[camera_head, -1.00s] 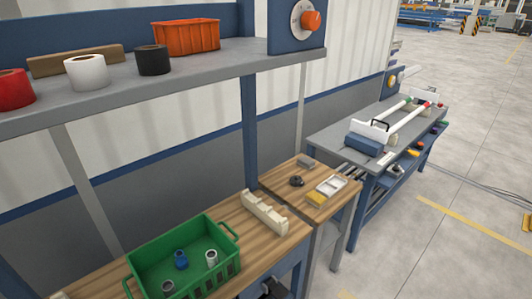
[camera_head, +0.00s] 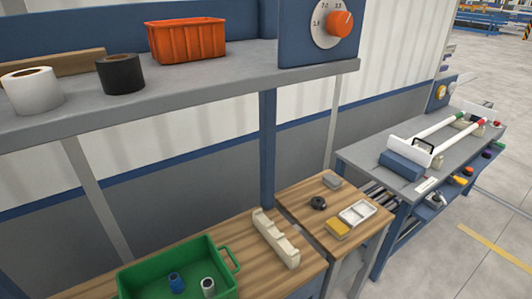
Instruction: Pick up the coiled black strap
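A small black coil (camera_head: 318,203), which looks like the coiled black strap, lies on the small wooden side table (camera_head: 365,238). It is beside a white tray (camera_head: 358,213) and a yellow block (camera_head: 337,229), with a grey block (camera_head: 331,181) behind it. It is too small to make out its windings. A black roll (camera_head: 121,73) also stands on the upper grey shelf. Neither of my grippers shows in the head view.
A green crate (camera_head: 215,252) with blue and grey pipe pieces and a cream notched rack (camera_head: 276,238) stand on the wooden bench. An orange bin (camera_head: 187,40) and a white roll (camera_head: 32,90) are on the shelf overhead. A grey table (camera_head: 440,170) stands at right.

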